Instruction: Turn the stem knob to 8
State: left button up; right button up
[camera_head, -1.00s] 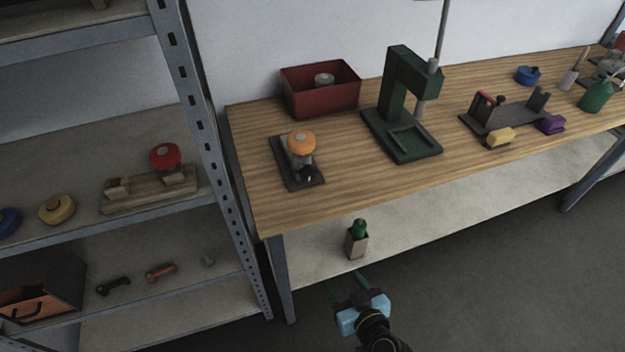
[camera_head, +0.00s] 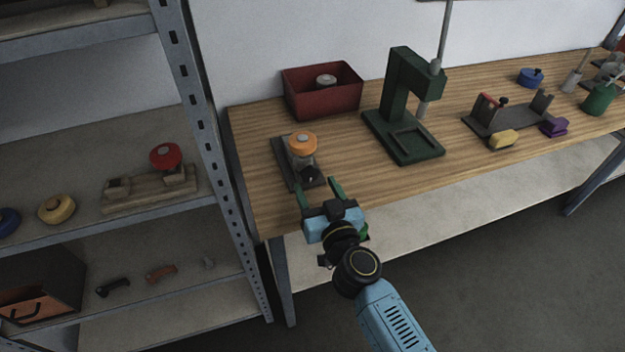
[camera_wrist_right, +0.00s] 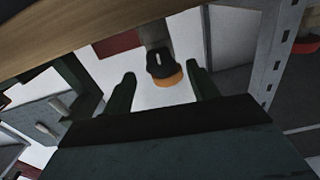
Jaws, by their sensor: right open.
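A fixture with an orange round cap (camera_head: 302,143) on a grey body stands on a dark base plate (camera_head: 282,153) near the left end of the wooden table. A black knob (camera_head: 308,174) sits at its front. In the right wrist view the black knob (camera_wrist_right: 158,70) shows a pale mark, with the orange cap (camera_wrist_right: 168,80) beside it. No number is legible. My right gripper (camera_head: 318,187) is open and empty, its green fingers just in front of the knob and apart from it. In the wrist view the knob lies between the fingers (camera_wrist_right: 161,76), farther off. My left gripper is not in view.
A red bin (camera_head: 318,101) stands behind the fixture and a green press (camera_head: 405,130) to its right. A metal shelf upright (camera_head: 209,150) rises at the left. The table between fixture and press is clear.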

aim_at(311, 176)
jog(key=shift+x, duration=1.7)
jog(key=c, duration=1)
